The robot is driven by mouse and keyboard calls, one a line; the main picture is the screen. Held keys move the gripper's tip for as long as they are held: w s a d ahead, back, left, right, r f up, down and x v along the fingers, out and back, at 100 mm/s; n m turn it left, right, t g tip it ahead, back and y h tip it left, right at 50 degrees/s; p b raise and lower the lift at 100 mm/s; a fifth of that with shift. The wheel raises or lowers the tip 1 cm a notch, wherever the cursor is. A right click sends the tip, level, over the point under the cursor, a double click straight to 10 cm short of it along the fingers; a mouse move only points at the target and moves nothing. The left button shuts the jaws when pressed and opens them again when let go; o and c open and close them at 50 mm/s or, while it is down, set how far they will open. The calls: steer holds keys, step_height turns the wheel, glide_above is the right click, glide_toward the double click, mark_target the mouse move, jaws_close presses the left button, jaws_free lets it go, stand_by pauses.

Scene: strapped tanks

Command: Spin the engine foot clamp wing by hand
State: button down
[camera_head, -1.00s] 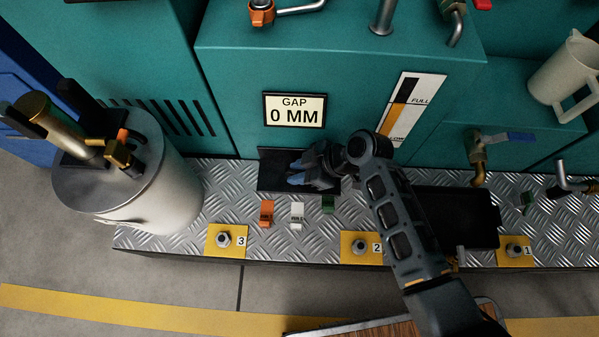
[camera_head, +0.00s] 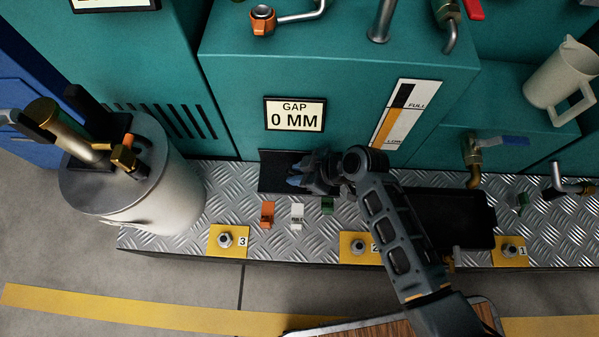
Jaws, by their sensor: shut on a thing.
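My gripper (camera_head: 300,179) reaches in from the lower right, low over a black plate (camera_head: 272,163) on the tread-plate deck. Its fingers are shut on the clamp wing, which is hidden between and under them. Blue-grey finger parts show at the gripper's left end. A display (camera_head: 295,114) on the teal housing above reads GAP 0 MM.
Orange (camera_head: 267,214), white (camera_head: 297,214) and green (camera_head: 327,205) tags stand just in front of the plate. A strapped white tank (camera_head: 150,195) is at the left. Yellow bolt plates, numbered, line the deck edge, including number 3 (camera_head: 226,254). A black tray (camera_head: 450,222) lies right of my arm.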

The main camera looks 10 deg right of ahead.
steer(key=shift+m, duration=0.3)
steer(key=shift+t+p, duration=0.3)
steer(key=shift+p, duration=0.1)
steer(key=shift+r+m+t+h+p, duration=0.1)
steer(key=shift+m+t+h+p, duration=0.5)
steer(key=shift+m, duration=0.4)
steer(key=shift+m+p, duration=0.35)
steer(key=shift+m, duration=0.05)
steer(key=shift+d, duration=0.1)
steer(key=shift+m+t+h+p, duration=0.3)
steer(key=shift+m+p, duration=0.1)
steer(key=shift+p, duration=0.2)
steer(key=shift+m+t+h+p, duration=0.3)
steer(key=shift+m+h+p, duration=0.2)
steer(key=shift+m+p, duration=0.3)
